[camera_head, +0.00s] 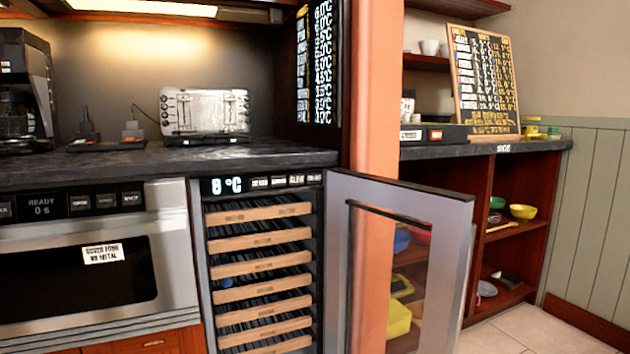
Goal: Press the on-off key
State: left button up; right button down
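The microwave drawer (100,262) is at the lower left, shut, with a dark window. Its black control strip has a display (43,205) reading "READY 0 s", with a key at its left and several small keys (106,201) at its right. The wine cooler beside it has a control strip (240,185) showing "0 °C" and several small labelled keys (287,181). The key labels are too small to read surely, so I cannot tell which is the on-off key. Neither of my grippers is in view.
The cooler's glass door (398,265) stands open to the right. Wooden racks (260,265) fill the cooler. A toaster (205,112) and a coffee maker (25,90) stand on the dark counter (120,165). Shelves with bowls (523,211) are at the right, with bare floor before them.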

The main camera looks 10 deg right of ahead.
aim_at(315, 177)
jog(key=i+j+z, duration=0.3)
jog(key=j, duration=0.35)
jog(key=i+j+z, duration=0.3)
jog(key=j, duration=0.4)
jog(key=i+j+z, duration=0.15)
jog(key=j, duration=0.25)
jog(key=i, duration=0.1)
